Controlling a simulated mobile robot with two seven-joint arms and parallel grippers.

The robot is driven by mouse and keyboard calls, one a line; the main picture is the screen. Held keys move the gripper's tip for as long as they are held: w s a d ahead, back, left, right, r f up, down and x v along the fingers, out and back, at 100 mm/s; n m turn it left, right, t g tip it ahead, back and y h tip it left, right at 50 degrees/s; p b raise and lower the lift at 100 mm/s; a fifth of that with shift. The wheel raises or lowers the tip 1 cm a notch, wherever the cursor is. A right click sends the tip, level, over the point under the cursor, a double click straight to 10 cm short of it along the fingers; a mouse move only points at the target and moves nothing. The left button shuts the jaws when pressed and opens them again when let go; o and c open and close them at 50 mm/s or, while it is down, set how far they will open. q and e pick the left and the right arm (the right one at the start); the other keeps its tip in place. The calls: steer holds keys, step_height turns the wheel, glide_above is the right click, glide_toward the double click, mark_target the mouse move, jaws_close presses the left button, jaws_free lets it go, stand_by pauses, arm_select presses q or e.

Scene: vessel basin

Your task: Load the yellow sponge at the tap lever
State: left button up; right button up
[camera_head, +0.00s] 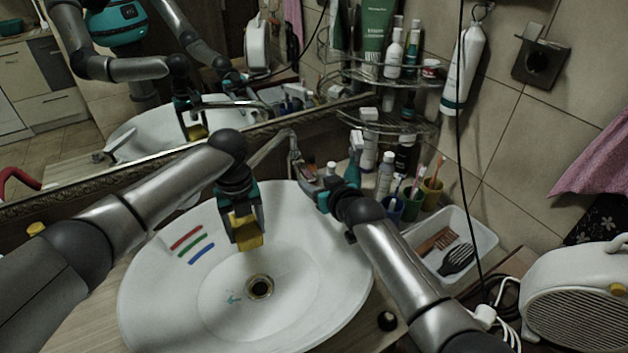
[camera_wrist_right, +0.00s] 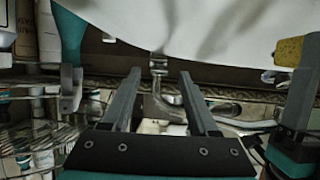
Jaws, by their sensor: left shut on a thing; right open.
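The yellow sponge (camera_head: 246,232) is held in my left gripper (camera_head: 243,218), above the white basin (camera_head: 140,300). My left gripper is shut on it, and its fingers hide part of it. The sponge also shows at the right edge of the right wrist view (camera_wrist_right: 289,50). The metal tap (camera_head: 272,147) stands at the back of the basin, with its upright lever part (camera_head: 293,150) near my right gripper (camera_head: 304,180). My right gripper is open. In the right wrist view, the tap (camera_wrist_right: 160,95) appears between its fingers (camera_wrist_right: 160,80); contact cannot be told.
Toothbrush cups (camera_head: 411,208) and bottles (camera_head: 385,175) stand right of my right gripper. A white tray (camera_head: 480,235) holds a comb and a brush. A wire shelf (camera_head: 395,122) hangs in the corner. A mirror behind the tap reflects my arms. The basin's middle around the drain (camera_head: 260,287) is clear.

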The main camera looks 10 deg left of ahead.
steer(key=shift+x, duration=0.85)
steer(key=shift+w, duration=0.1)
steer(key=shift+c, duration=0.3)
jaws_close()
steer(key=shift+f, duration=0.1)
stand_by(0.6)
